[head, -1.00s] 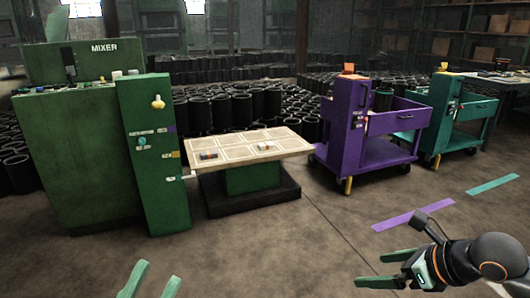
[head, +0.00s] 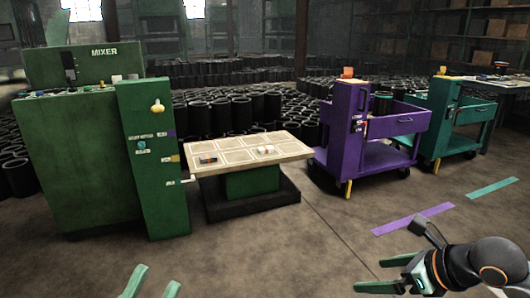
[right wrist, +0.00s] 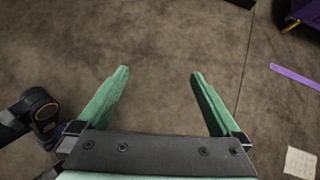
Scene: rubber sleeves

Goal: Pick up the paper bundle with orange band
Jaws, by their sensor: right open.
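Two small bundles lie apart on the pale, panelled top of a low table (head: 226,162). The left one (head: 208,159) shows dark and orange-red patches. The right one (head: 266,150) is mostly white with a small reddish mark. They are too small to tell which is paper with an orange band. My left gripper (head: 158,275) is at the bottom edge in front of the table, fingers apart and empty. My right gripper (head: 370,275) is at the lower right, far from the table. In the right wrist view, its green fingers (right wrist: 160,71) are spread over bare floor.
A green mixer (head: 80,150) stands left of the table. A purple cart (head: 342,145) and a teal cart (head: 438,125) stand to the right. Purple (head: 412,219) and teal (head: 492,187) strips mark the floor. Black sleeves (head: 235,112) crowd behind. The floor in front is clear.

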